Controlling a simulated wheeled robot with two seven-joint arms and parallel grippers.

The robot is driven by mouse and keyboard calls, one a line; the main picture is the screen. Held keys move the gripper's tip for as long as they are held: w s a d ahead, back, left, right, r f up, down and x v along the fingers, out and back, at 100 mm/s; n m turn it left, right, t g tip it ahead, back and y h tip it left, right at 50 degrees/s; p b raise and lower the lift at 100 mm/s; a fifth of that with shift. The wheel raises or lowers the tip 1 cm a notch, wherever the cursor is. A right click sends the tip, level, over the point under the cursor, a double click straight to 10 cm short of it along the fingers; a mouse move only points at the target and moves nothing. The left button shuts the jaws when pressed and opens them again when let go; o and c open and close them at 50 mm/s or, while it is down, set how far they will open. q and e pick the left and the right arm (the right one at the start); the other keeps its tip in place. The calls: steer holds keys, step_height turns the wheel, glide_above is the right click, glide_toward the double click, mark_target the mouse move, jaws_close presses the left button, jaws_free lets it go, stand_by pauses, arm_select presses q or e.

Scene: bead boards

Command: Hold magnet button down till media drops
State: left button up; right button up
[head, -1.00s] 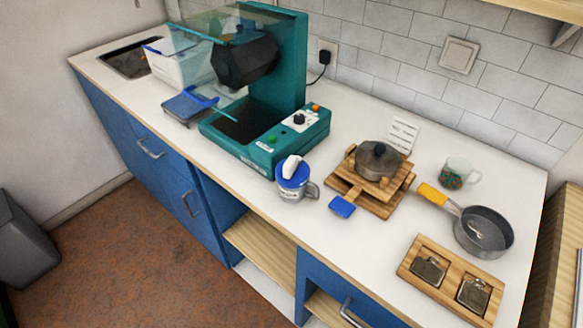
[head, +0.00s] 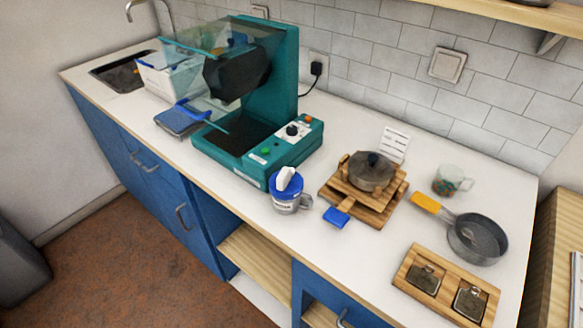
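A teal machine (head: 287,75) with a dark hopper-like head (head: 236,75) and a clear shield stands on the counter against the tiled wall. Its front control panel (head: 290,131) carries a black knob (head: 292,130), a green button (head: 265,152) and an orange button (head: 305,118). Which one is the magnet button cannot be told. The dark bed (head: 238,132) under the head looks empty; media cannot be made out. Neither of my grippers is in view.
A blue-lidded mug (head: 287,192) stands just in front of the machine. A blue scale (head: 181,119) and a clear bin (head: 167,76) are to its left. A pot (head: 371,171) on wooden boards, a glass mug (head: 452,179), a pan (head: 477,238) and a wooden tray (head: 408,276) fill the right.

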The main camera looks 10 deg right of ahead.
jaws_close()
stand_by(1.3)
